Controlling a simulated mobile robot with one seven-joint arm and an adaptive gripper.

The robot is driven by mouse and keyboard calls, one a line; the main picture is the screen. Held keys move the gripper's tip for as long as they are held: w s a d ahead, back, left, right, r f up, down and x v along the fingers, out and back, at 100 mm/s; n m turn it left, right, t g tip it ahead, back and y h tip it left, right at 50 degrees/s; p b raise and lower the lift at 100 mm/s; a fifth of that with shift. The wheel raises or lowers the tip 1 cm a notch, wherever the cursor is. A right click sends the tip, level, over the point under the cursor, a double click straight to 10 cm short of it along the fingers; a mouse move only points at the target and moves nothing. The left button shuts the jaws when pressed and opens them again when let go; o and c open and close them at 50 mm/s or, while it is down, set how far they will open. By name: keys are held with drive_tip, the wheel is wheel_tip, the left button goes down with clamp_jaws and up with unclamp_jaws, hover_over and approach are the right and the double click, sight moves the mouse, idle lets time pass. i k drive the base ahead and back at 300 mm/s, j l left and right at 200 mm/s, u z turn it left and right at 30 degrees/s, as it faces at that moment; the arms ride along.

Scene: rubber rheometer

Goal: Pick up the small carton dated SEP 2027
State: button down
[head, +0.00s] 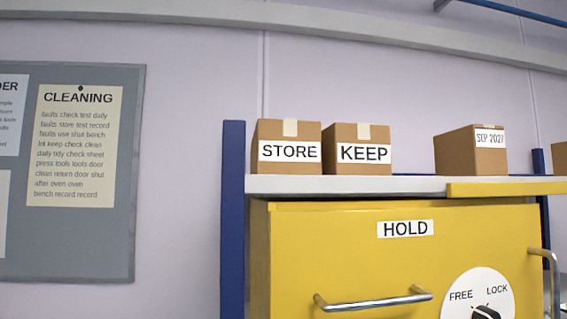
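A small brown carton (468,153) with a white label reading SEP 2027 stands on the shelf top (345,185), right of centre in the head view. It is turned a little, and its label is at the upper right of the face. My gripper is not in view.
Two brown cartons stand to the left, labelled STORE (290,167) and KEEP (363,166). Another carton (560,157) is cut off at the right edge. Below is a yellow cabinet (340,265) labelled HOLD, with a protruding handle (374,299) and a FREE/LOCK dial (480,290). Blue posts (232,215) flank the shelf.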

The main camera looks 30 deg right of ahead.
sight(476, 150)
drive_tip(key=k+l, duration=0.4)
drive_tip(key=l, duration=0.2)
drive_tip(key=k+l+z, duration=0.25)
drive_tip(key=l+z, duration=0.2)
drive_tip(key=z, duration=1.3)
drive_tip(key=l, duration=0.85)
drive_tip(key=k+j+u, duration=0.15)
drive_tip(key=j, duration=0.15)
drive_tip(key=k+j+u, duration=0.15)
drive_tip(key=j, duration=0.2)
drive_tip(key=j+u, duration=0.15)
drive_tip(key=j, duration=0.15)
